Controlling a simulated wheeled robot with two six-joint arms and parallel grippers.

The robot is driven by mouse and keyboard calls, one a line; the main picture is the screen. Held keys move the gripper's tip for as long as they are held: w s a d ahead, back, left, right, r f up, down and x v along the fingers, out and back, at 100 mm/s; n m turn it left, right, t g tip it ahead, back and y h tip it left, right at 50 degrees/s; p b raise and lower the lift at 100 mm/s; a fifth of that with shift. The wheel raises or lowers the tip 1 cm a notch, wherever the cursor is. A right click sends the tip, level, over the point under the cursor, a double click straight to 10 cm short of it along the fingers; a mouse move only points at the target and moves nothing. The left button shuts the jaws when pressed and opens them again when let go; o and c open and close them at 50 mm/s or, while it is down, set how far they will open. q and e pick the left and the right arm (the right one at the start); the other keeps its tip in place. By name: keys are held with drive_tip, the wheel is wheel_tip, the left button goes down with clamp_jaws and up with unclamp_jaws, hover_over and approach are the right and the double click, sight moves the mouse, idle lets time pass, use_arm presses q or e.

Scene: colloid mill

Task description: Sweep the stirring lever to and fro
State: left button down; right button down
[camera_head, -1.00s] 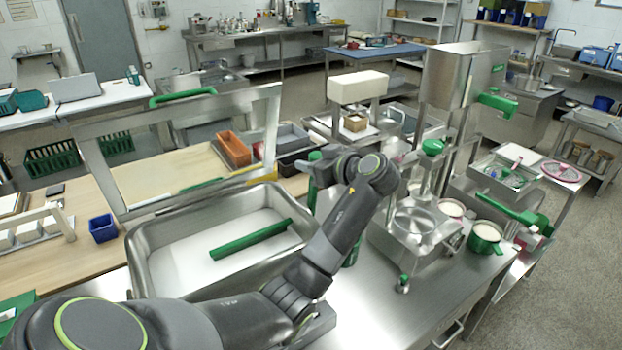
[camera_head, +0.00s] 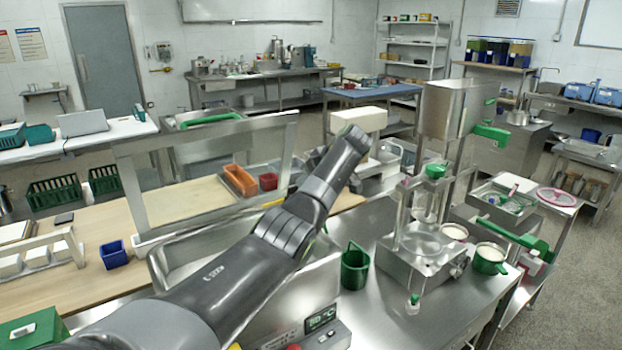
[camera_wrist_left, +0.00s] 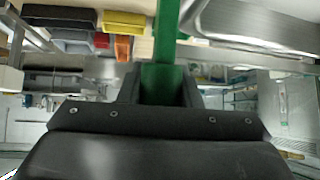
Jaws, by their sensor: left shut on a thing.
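My left arm reaches across the steel basin (camera_head: 157,262) in the head view. My left gripper (camera_head: 316,157) is beyond the basin, mostly hidden behind my own wrist. In the left wrist view, this gripper (camera_wrist_left: 165,88) is shut on a green bar, which I take for the stirring lever (camera_wrist_left: 166,35). The lever runs away from the fingers to the top edge of that picture. The lever cannot be made out in the head view, where my arm covers much of the basin. My right gripper is not in view.
A green mug (camera_head: 355,268) stands right of my arm. The steel mill (camera_head: 425,250) stands farther right, with a white-filled green cup (camera_head: 489,259) beside it. A control panel (camera_head: 318,325) is at the front. A blue bin (camera_head: 114,255) sits on the wooden bench.

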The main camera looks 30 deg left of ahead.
use_arm(q)
drive_tip(key=shift+w+a+f+h, duration=0.25)
drive_tip(key=shift+a+f+h, duration=0.1)
drive_tip(key=shift+a+h, duration=0.3)
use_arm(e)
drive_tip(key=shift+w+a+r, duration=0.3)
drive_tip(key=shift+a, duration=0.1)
use_arm(q)
drive_tip(key=c, duration=1.4)
unclamp_jaws()
drive_tip(key=o, duration=0.4)
drive_tip(key=shift+a+f, duration=0.1)
drive_tip(key=shift+a, duration=0.05)
drive_tip(key=shift+c, duration=0.2)
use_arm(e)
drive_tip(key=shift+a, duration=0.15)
use_arm(q)
drive_tip(key=b+v, duration=0.4)
drive_tip(key=v, duration=1.3)
drive_tip(key=shift+w+d, duration=0.25)
drive_tip(key=shift+w, duration=0.1)
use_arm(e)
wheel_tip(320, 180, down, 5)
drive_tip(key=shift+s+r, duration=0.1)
